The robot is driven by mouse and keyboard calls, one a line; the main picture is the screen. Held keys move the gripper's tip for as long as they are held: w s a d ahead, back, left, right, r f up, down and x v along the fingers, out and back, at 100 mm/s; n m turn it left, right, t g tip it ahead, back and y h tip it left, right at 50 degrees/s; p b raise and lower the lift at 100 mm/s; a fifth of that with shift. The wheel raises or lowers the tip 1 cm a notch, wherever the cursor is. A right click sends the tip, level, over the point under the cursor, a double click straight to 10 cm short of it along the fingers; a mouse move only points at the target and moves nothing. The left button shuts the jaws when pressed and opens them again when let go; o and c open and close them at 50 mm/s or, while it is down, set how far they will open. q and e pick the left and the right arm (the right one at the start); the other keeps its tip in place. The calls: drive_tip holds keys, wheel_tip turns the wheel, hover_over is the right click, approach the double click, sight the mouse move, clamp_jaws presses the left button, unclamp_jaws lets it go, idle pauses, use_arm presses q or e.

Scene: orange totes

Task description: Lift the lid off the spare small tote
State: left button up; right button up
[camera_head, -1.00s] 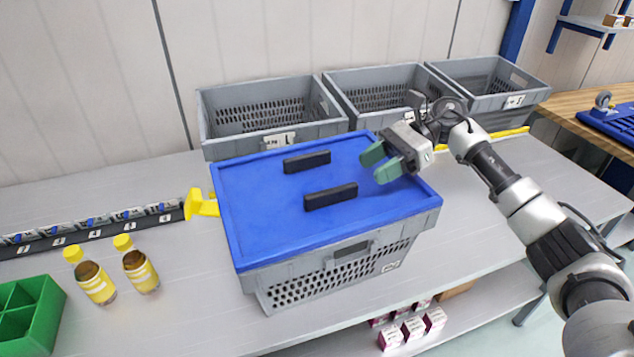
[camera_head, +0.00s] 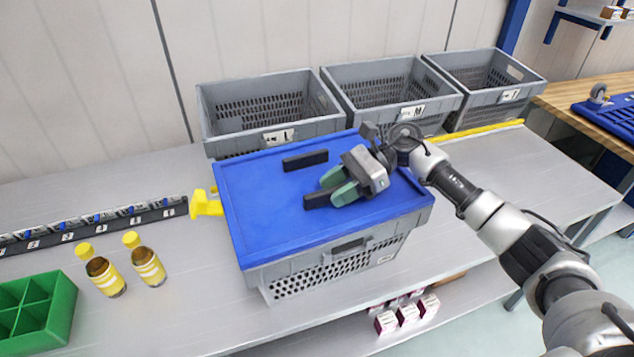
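A grey perforated tote (camera_head: 287,289) stands on the bench with a flat blue lid (camera_head: 262,217) lying on it. The lid carries two dark bar handles, a rear one (camera_head: 305,160) and a front one (camera_head: 316,200). My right gripper (camera_head: 331,186) is over the lid, its two green fingers apart with a gap between them. Its fingers are at the front handle and cover that handle's right end. Whether they touch it I cannot tell. My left gripper is not in view.
Three open grey totes stand behind, the left one (camera_head: 272,137) nearest the lid. A yellow bracket (camera_head: 206,204) sits at the lid's left. Two yellow-capped bottles, one here (camera_head: 148,266), and a green divided box (camera_head: 66,310) stand left. Small boxes (camera_head: 407,315) lie on the shelf below.

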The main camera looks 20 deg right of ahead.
drive_tip(key=c, duration=0.7)
drive_tip(key=shift+r, duration=0.1)
clamp_jaws()
drive_tip(key=shift+r, duration=0.1)
